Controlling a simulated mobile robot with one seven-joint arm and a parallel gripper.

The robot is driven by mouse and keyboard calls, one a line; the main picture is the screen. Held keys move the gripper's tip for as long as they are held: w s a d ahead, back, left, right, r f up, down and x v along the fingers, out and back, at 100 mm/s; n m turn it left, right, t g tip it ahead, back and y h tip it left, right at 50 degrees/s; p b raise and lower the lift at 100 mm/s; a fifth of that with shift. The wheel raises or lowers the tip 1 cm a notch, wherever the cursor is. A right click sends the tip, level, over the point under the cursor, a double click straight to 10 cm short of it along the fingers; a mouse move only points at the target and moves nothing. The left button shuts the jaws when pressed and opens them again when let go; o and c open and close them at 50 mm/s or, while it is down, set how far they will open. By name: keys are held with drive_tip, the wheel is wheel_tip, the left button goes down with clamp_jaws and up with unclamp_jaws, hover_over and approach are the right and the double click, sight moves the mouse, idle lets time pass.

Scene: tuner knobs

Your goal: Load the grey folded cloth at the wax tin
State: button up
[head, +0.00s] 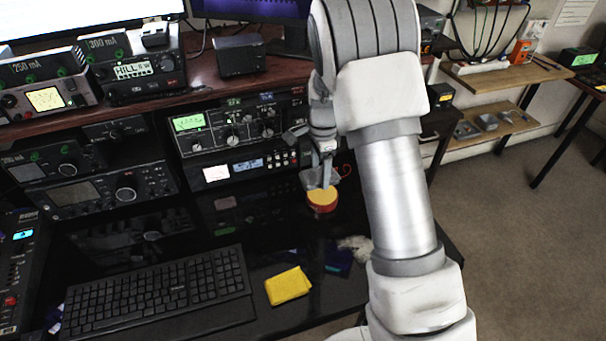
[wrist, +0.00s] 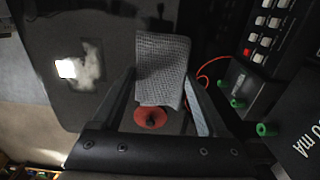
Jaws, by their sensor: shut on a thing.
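My gripper (head: 322,160) is above the desk, in front of the radio stack. It is shut on the grey folded cloth (wrist: 162,65), which stands out between the two fingers in the wrist view. The cloth also shows as a small grey patch (head: 318,178) under the gripper in the head view. The wax tin (head: 322,200), orange-yellow on top with a red side, stands on the dark desk right below the cloth. Whether they touch is unclear.
A yellow cloth (head: 288,286) lies beside the keyboard (head: 160,292). A dark blue cloth (head: 338,262) and a white fluffy clump (head: 356,246) lie near the desk's right side. Radio equipment (head: 235,135) with knobs stands close behind. A red-orange cable (wrist: 210,66) runs near the gripper.

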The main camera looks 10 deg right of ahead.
sight(322, 194)
drive_tip(key=shift+w+d+f, duration=0.15)
drive_tip(key=shift+w+d, duration=0.4)
drive_tip(key=shift+w, duration=0.05)
drive_tip(key=shift+f+b, duration=2)
drive_tip(key=shift+f, duration=0.95)
drive_tip(key=shift+f, duration=0.55)
drive_tip(key=shift+r+p, duration=2.35)
drive_tip(key=shift+r, duration=1.25)
